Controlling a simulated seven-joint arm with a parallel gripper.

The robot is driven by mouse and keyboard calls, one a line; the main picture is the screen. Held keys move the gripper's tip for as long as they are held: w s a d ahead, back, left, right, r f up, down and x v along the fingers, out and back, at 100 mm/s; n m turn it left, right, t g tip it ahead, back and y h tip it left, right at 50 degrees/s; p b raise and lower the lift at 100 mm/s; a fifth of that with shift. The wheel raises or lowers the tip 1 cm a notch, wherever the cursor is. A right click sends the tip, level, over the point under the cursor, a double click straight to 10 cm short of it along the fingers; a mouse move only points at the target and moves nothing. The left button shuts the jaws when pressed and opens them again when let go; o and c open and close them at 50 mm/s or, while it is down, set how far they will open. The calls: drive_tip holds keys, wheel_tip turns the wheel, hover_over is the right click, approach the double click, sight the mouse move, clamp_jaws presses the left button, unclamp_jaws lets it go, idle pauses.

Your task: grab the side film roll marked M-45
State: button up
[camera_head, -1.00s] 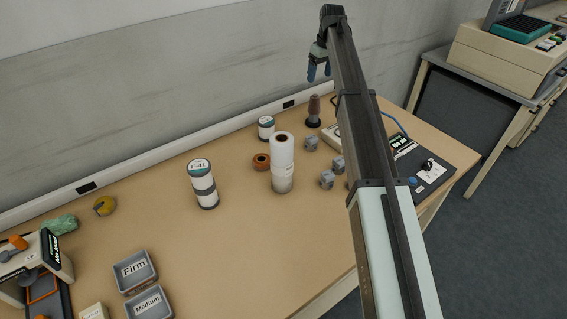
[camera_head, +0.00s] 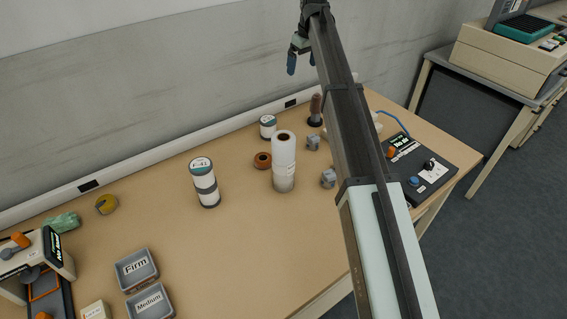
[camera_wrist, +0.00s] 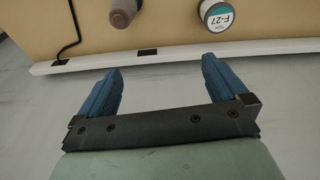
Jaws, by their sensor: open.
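No label reading M-45 can be made out. My gripper (camera_head: 301,63) is open and empty, high up in front of the wall. Its blue fingers also show in the wrist view (camera_wrist: 160,82), apart from every roll.
An orange-brown ring (camera_head: 262,160), a brown spool (camera_head: 315,110) and grey blocks (camera_head: 328,178) stand near the white roll. A control box (camera_head: 420,170) is at the right. Grey trays (camera_head: 137,271) marked Firm and Medium lie in front.

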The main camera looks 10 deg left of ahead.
drive_tip(key=s+a+r, duration=0.3)
drive_tip(key=s, duration=0.5)
drive_tip(key=y, duration=0.1)
hover_over(284, 163)
drive_tip(key=w+d, duration=0.1)
drive_tip(key=d, duration=0.1)
drive_tip(key=shift+w+a+f+t, duration=0.1)
drive_tip(key=shift+a+f+t, duration=0.1)
drive_tip(key=shift+f, duration=0.15)
drive_tip(key=shift+w+a+f+t, duration=0.1)
drive_tip(key=shift+f+t, duration=0.1)
drive_tip(key=shift+f, duration=0.15)
drive_tip(key=shift+s+d+f+m, duration=0.1)
drive_tip(key=shift+s+m, duration=0.15)
drive_tip(key=shift+m, duration=0.15)
drive_tip(key=shift+f, duration=0.5)
drive_tip(key=shift+x, duration=6.45)
